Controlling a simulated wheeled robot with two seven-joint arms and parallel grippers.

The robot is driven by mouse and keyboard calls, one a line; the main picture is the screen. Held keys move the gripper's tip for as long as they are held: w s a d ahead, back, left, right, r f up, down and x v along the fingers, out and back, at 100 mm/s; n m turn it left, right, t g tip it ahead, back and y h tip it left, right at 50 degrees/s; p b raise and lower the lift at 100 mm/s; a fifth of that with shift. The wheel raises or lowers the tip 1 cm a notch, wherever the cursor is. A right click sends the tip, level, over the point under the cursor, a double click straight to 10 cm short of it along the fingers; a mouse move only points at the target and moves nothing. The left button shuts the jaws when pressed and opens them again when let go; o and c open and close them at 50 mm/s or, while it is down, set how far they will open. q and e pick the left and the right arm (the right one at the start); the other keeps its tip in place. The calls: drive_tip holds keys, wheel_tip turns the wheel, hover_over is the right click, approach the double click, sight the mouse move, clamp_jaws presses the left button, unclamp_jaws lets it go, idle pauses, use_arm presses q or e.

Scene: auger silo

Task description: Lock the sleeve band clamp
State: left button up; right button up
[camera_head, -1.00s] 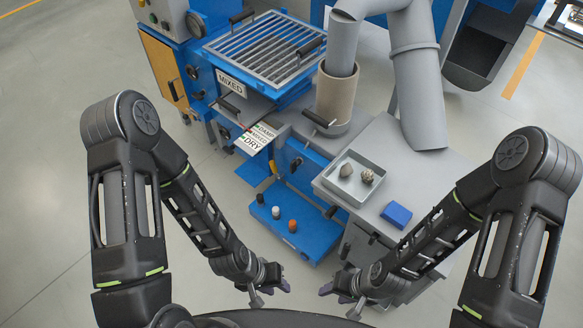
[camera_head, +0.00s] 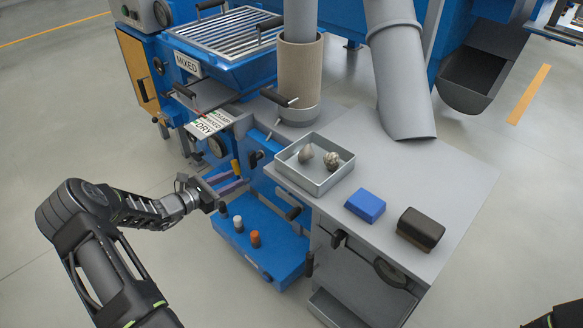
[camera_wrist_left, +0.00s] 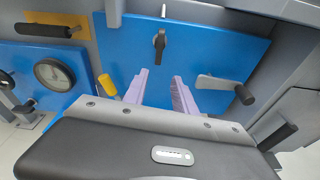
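The tan sleeve (camera_head: 300,72) stands around the lower end of the grey down pipe, on the grey machine top. A grey band clamp (camera_head: 299,114) rings its base. A clamp lever with a black grip (camera_head: 275,97) sticks out to the left of the sleeve; I cannot tell whether it is locked. My left gripper (camera_head: 226,183) is in front of the blue front panel, below and left of the sleeve. In the left wrist view its two purple fingers (camera_wrist_left: 160,90) are apart with nothing between them.
A grey tray (camera_head: 316,185) with two lumps, a blue block (camera_head: 365,206) and a black block (camera_head: 420,229) rest on the grey top. In the wrist view a black knob (camera_wrist_left: 160,42) and a lever (camera_wrist_left: 225,87) jut from the panel.

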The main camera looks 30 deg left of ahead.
sight(249, 155)
use_arm(q)
drive_tip(key=r, duration=0.1)
drive_tip(key=r+t, duration=0.1)
drive_tip(key=r, duration=0.1)
drive_tip(key=w+r+n+t, duration=0.1)
drive_tip(key=r, duration=0.1)
drive_tip(key=shift+a, duration=0.15)
drive_tip(key=shift+f, duration=0.1)
drive_tip(key=b+x, duration=0.2)
drive_tip(key=x, duration=0.4)
drive_tip(key=shift+w+d, duration=0.25)
drive_tip(key=shift+w, duration=0.05)
drive_tip(key=shift+w+d, duration=0.1)
drive_tip(key=shift+w, duration=0.4)
